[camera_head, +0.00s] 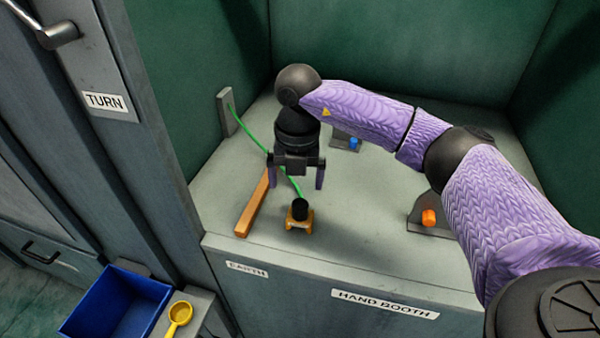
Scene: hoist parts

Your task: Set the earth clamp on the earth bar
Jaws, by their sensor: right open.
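The earth clamp (298,222) is a small yellow-orange piece with a black knob on top. It stands on the grey booth floor near the front edge, with a green cable (249,132) running up to it from the left wall. The earth bar (250,207) is a copper-orange bar lying on the floor just left of the clamp, apart from it. My right gripper (296,180) is open and points down, its two fingers apart, showing just above the clamp's knob in the picture. Nothing is held in it. My left gripper is not in view.
A blue knob (353,143) and an orange knob (429,217) sit on grey mounts to the right. Green walls enclose the booth. A blue bin (117,302) and a yellow scoop (179,317) are lower left. Bare floor lies between clamp and orange knob.

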